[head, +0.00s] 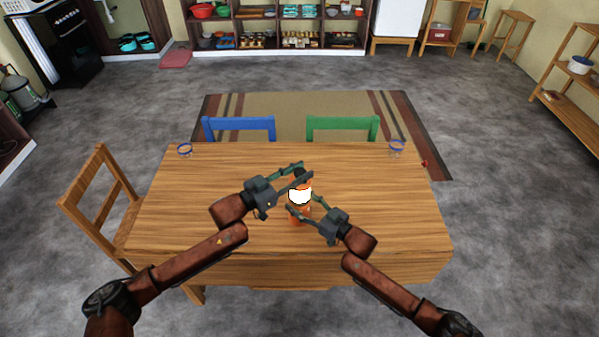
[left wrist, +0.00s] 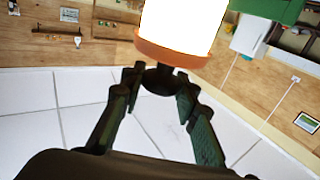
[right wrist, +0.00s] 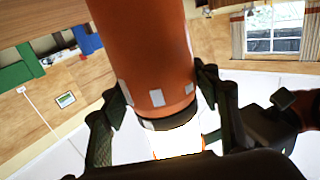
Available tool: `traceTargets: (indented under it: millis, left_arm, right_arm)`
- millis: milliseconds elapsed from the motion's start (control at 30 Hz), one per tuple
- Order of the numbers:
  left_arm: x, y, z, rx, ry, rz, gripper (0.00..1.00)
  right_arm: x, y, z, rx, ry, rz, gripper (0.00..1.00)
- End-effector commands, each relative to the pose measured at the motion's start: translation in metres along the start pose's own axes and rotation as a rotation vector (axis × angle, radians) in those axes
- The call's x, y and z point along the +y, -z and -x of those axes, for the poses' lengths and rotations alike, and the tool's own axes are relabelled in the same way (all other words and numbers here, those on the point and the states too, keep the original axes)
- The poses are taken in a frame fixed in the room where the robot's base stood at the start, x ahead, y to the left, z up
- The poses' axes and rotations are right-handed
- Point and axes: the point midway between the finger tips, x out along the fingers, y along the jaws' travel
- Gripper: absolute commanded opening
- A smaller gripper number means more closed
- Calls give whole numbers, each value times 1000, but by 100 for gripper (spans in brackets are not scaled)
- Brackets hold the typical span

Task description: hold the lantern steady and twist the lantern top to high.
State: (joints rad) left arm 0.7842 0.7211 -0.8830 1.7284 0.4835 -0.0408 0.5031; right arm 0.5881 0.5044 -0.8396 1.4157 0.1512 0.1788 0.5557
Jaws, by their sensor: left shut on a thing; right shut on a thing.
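The lantern (head: 300,195) stands on the wooden table, its white middle glowing brightly above an orange body. My left gripper (head: 302,173) is at its top. In the left wrist view, where the lantern appears upside down, its fingers are shut on the dark lantern top (left wrist: 160,82), beyond the orange collar (left wrist: 170,53). My right gripper (head: 307,207) is lower, shut around the orange body; the right wrist view shows a finger on either side of the body (right wrist: 145,45). The lantern's foot is partly hidden by the right gripper.
The table (head: 180,215) is mostly bare around the lantern. Two blue-rimmed glasses stand at its far corners, left (head: 185,149) and right (head: 397,148). Blue (head: 240,128) and green (head: 342,127) chairs are behind it, and a wooden chair (head: 98,205) is at the left.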

Motion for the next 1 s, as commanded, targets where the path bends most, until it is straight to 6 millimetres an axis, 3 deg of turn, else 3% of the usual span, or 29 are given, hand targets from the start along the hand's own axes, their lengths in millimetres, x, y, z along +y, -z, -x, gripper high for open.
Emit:
traceTargets:
  millis: [67,433,1000]
  left_arm:
    - [7,-1,-2,7,40,12,4]
    - [4,1,-2,3,208,5,4]
    - [-2,0,2,-4,262,3,4]
  right_arm:
    - [-4,0,-2,1,5,3,15]
    - [-4,0,-2,1,6,2,15]
    - [-4,-1,-1,0,5,1,15]
